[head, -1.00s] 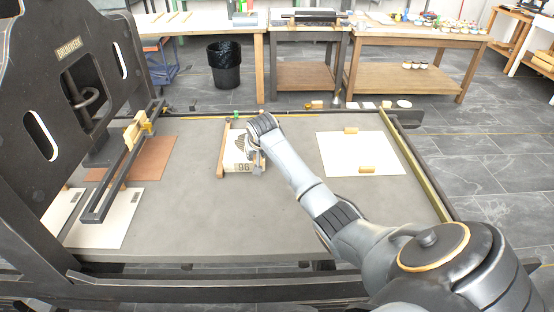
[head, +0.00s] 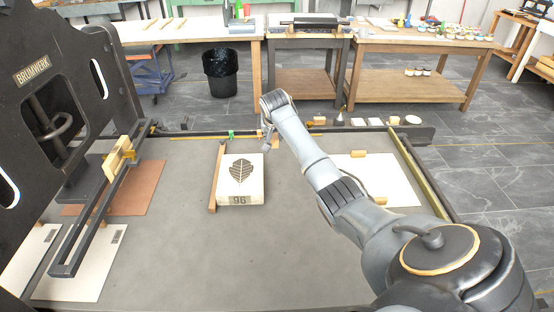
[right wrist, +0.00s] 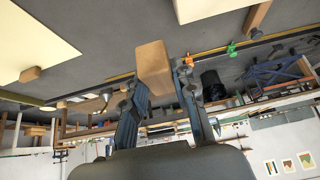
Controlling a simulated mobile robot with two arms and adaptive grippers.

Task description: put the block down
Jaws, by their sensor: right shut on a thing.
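A wooden block (right wrist: 153,62) is between the fingers of my right gripper (right wrist: 160,85) in the right wrist view. The gripper is shut on it, and the block seems to hang clear of the grey bed. In the head view my right gripper (head: 268,136) is beyond the right back corner of the pale stone (head: 241,172), which bears a dark leaf and the number 96. The held block is mostly hidden there behind the gripper and arm. Another wooden bar (head: 217,178) lies along the stone's left side. My left gripper is not in view.
The grey press bed (head: 175,240) has free room around the stone. A white sheet (head: 402,178) with small wooden blocks (head: 358,154) lies to the right, partly behind my arm. The black press frame (head: 45,130) stands at left. Small items line the back rail.

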